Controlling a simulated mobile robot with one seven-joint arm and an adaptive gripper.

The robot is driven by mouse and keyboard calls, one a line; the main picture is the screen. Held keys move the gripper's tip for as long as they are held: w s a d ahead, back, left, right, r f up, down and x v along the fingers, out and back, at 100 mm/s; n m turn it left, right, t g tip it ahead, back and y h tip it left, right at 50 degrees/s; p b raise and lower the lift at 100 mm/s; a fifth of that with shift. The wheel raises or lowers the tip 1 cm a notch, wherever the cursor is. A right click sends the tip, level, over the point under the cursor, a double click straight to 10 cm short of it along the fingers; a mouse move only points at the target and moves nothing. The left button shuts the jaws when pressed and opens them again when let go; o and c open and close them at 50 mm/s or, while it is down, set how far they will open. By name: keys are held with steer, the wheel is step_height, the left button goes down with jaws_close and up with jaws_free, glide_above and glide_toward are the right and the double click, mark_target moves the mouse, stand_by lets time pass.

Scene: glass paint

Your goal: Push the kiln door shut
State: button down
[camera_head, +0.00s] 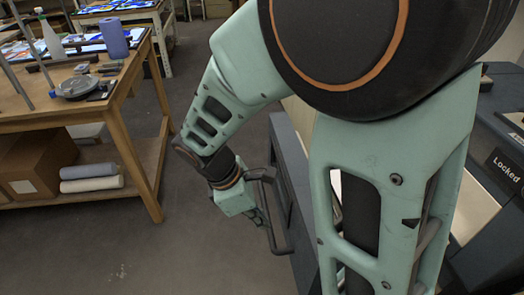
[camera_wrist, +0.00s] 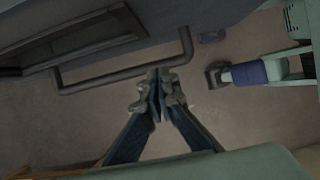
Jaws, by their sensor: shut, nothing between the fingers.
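The kiln door (camera_head: 292,172) is a dark blue-grey panel, mostly hidden behind my arm in the head view. It seems to stand out from the kiln, but how far open it is cannot be told. A dark bar handle (camera_head: 272,240) projects from its left face. My gripper (camera_head: 262,218) is shut and empty, close beside the handle and the door's outer side. In the wrist view, the shut fingertips (camera_wrist: 160,84) point towards the handle (camera_wrist: 125,75), with its end just beyond them. Contact cannot be told. The dark door (camera_wrist: 95,40) fills the upper left there.
A wooden workbench (camera_head: 138,65) with a bottle, a blue roll and tools stands at the left. A cardboard box (camera_head: 45,165) and rolls lie on its lower shelf. A "Locked" label (camera_head: 505,165) shows at the right. The floor (camera_head: 190,245) between bench and door is clear.

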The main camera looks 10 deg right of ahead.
steer(key=shift+x, duration=1.15)
glide_above(289, 231)
steer(key=a, duration=0.2)
steer(key=shift+s+a+f, duration=0.15)
steer(key=shift+a+f, duration=0.05)
steer(key=shift+d+p, duration=0.2)
steer(key=shift+p, duration=0.1)
